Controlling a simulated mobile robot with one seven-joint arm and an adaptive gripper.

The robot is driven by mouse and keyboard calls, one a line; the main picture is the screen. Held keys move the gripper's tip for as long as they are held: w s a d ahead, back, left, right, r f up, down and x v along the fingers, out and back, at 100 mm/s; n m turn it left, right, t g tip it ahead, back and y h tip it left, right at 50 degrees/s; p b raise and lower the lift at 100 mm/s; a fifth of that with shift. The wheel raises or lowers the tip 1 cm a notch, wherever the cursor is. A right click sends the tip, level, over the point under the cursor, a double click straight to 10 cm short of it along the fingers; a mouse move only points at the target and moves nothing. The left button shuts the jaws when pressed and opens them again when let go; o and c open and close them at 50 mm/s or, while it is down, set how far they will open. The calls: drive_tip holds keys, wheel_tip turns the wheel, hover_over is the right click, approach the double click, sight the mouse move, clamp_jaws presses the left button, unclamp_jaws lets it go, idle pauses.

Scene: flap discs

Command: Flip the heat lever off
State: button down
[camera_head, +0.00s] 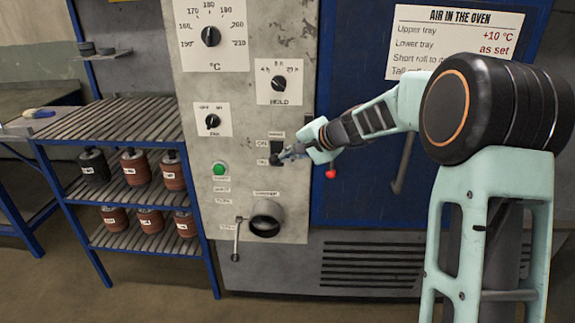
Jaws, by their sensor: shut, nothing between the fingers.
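The heat lever (276,159) is a small dark switch on the grey control panel (240,203), with small ON and other labels at its left. The fingertips of my gripper (287,154) are shut and empty, right at the lever's right side. They look to be touching it or very close; I cannot tell which. The fingers partly cover the lever, so its exact position is hard to read.
Dials for temperature (210,36), hold (279,83) and fan (212,121) sit above.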

drive_tip(key=f+b, duration=0.1)
drive_tip(key=b, duration=0.5)
drive_tip(key=s+f+t+b, duration=0.1)
drive_tip(key=f+b, duration=0.1)
drive_tip(key=b, duration=0.4)
drive_tip(key=shift+n+t, duration=0.3)
drive_tip(key=shift+r+p, duration=0.5)
drive_tip(key=shift+r, duration=0.25)
